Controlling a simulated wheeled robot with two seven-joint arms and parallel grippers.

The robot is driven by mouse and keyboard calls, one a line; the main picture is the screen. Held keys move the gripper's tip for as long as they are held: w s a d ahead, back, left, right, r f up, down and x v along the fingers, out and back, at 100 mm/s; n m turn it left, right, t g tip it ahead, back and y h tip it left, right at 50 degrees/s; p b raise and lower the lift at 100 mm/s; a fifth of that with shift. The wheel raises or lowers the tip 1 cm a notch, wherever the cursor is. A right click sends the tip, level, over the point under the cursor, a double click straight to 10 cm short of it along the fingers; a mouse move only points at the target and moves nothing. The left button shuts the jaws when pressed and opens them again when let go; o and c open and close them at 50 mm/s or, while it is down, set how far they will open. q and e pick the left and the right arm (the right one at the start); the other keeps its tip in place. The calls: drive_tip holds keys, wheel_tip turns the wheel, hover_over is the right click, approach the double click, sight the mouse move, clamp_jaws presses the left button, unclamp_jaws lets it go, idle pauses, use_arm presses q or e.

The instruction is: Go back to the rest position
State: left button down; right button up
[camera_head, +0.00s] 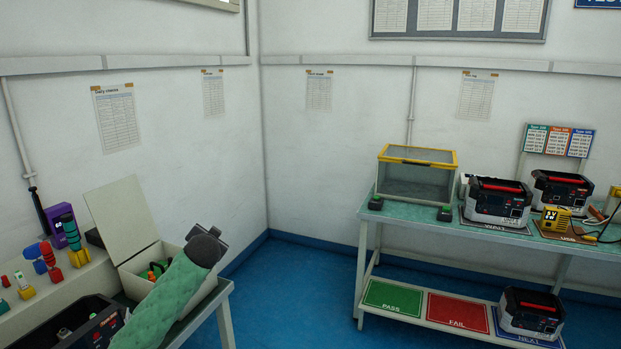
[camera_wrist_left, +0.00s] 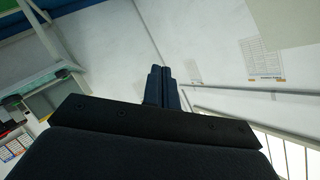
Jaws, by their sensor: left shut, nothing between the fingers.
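My left arm, in a green padded sleeve, rises from the lower left in the head view. Its dark left gripper (camera_head: 212,234) is raised in front of the wall corner, above the right end of the left table (camera_head: 222,290). In the left wrist view the two fingers of the left gripper (camera_wrist_left: 161,72) lie together with nothing between them. The fingers point toward the white wall and touch nothing that I can see. My right gripper is in neither view.
An open-lidded box (camera_head: 124,220) stands behind my left arm, with a black bin (camera_head: 40,332) at lower left. The right bench (camera_head: 399,212) holds a yellow-framed case (camera_head: 417,172) and several black units. Blue floor (camera_head: 290,275) is clear between the tables.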

use_arm(q)
drive_tip(key=s+d+f+n+g+h, duration=0.1)
drive_tip(key=s+d+f+g, duration=0.15)
drive_tip(key=s+f, duration=0.8)
drive_tip(key=s+d+f+n+g+h, duration=0.1)
drive_tip(key=s+d+f+g, duration=0.35)
drive_tip(key=f, duration=1.15)
drive_tip(key=s+d+f+n+h, duration=0.1)
drive_tip(key=s+f, duration=0.9)
drive_tip(key=f, duration=0.3)
drive_tip(key=s+d+f+g, duration=0.1)
drive_tip(key=s+f, duration=0.6)
drive_tip(key=s, duration=0.5)
drive_tip(key=s+d+f+g, duration=0.2)
drive_tip(key=s+f, duration=0.5)
drive_tip(key=s, duration=0.5)
drive_tip(key=s+d+f+g+h, duration=0.1)
drive_tip(key=s+d+f+g, duration=0.1)
drive_tip(key=s+f, duration=0.5)
drive_tip(key=s, duration=0.5)
drive_tip(key=shift+s+d+n, duration=0.15)
drive_tip(key=shift+s+n, duration=0.1)
drive_tip(key=shift+n, duration=0.15)
